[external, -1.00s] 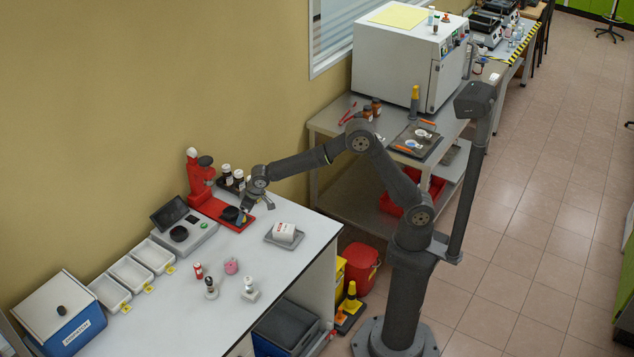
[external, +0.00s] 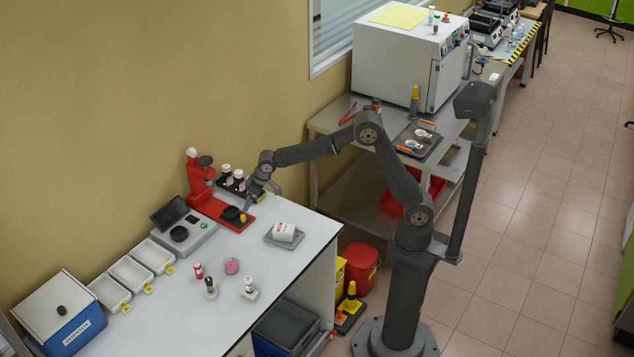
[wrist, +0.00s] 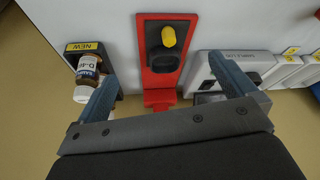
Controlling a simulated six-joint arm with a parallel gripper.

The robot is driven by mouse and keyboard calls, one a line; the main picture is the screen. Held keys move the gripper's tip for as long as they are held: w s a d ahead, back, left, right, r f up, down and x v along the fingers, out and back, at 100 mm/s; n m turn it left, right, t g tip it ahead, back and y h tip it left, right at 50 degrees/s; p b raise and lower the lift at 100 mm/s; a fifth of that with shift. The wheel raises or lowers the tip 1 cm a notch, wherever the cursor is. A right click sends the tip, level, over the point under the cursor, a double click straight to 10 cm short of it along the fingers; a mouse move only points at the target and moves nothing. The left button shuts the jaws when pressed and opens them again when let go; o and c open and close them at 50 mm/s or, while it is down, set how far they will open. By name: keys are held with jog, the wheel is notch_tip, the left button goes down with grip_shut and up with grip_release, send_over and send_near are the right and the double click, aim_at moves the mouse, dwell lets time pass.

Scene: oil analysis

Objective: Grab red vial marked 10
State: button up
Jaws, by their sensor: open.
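A small red vial (external: 198,270) with a white label stands on the white bench at the left in the external view. Its marking is too small to read. My gripper (external: 262,196) is above the far end of the bench, by the red stand (external: 207,192), well beyond the vial. In the wrist view my gripper (wrist: 163,84) is open, with nothing between its two blue-grey fingers. A yellow-topped piece (wrist: 168,37) sits in the red stand's black holder ahead of the fingers. The red vial does not show in the wrist view.
Brown bottles (wrist: 88,78) stand in a dark rack left of the stand in the wrist view. Near the vial are a pink item (external: 231,266) and two small stands (external: 210,288) (external: 249,288). A grey tray (external: 284,236) holds a white block. White trays line the wall.

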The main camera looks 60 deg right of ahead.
jog(key=c, duration=1.1)
jog(key=n+g+y, duration=0.2)
jog(key=n+y, duration=0.1)
jog(key=n, duration=0.7)
send_near(200, 268)
jog(key=x, duration=0.7)
jog(key=w+d+x, duration=0.1)
jog(key=x, duration=0.3)
jog(key=shift+d+f, duration=0.1)
jog(key=shift+f, duration=0.15)
